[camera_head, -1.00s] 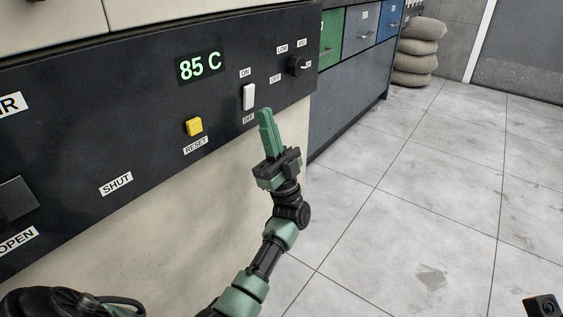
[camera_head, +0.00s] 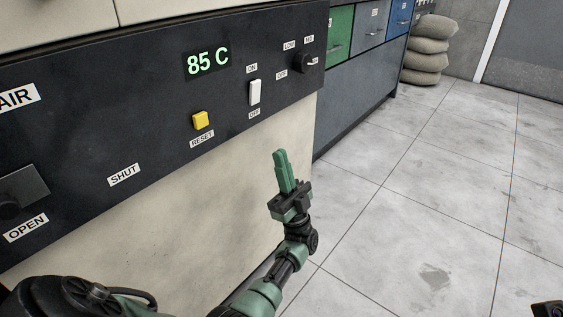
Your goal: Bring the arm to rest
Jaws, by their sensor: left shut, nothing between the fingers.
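My left gripper (camera_head: 281,158) is shut and empty, with its green fingers together and pointing up. It is in front of the cream panel (camera_head: 165,220), below the dark control panel (camera_head: 120,115) and apart from it. My left arm (camera_head: 262,296) comes in from the bottom of the view. A white rocker switch (camera_head: 255,92) between ON and OFF labels is above and left of the fingertips.
The control panel carries a display (camera_head: 207,62) reading 85 C, a yellow RESET button (camera_head: 201,120), a dark knob (camera_head: 306,60) and an OPEN/SHUT handle (camera_head: 12,203). A drawer cabinet (camera_head: 352,100) and stacked sacks (camera_head: 428,50) stand behind.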

